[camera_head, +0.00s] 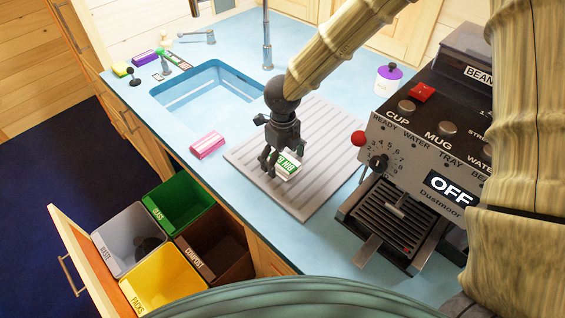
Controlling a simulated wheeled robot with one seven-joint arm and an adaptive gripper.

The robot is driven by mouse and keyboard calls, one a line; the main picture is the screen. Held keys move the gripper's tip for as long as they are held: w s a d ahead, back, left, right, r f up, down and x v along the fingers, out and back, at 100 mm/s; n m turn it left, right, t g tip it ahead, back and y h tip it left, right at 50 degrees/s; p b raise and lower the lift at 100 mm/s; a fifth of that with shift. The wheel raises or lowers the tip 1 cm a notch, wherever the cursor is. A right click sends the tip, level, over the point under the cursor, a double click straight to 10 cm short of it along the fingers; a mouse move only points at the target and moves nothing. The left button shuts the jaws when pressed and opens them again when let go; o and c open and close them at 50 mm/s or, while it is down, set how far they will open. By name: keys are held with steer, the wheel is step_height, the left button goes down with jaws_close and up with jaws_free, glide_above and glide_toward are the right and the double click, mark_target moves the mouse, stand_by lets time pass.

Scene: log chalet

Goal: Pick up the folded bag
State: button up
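A small white packet with a green lettered label, which looks like the folded bag (288,164), is at the grey ribbed draining board (310,140). My gripper (268,168) points down at the board, with its dark fingers at the packet's left side and partly in front of it.
A pink-and-white block (207,145) lies left of the board, near the sink (200,88). The coffee machine (420,150) stands close on the right. An open drawer with several bins (160,280) is below the counter edge. A purple-lidded jar (387,80) stands behind.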

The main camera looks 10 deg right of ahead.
steer(key=shift+s+r, duration=0.15)
steer(key=shift+s, duration=0.05)
steer(key=c, duration=0.5)
steer(key=shift+w, duration=0.1)
steer(key=shift+c, duration=0.8)
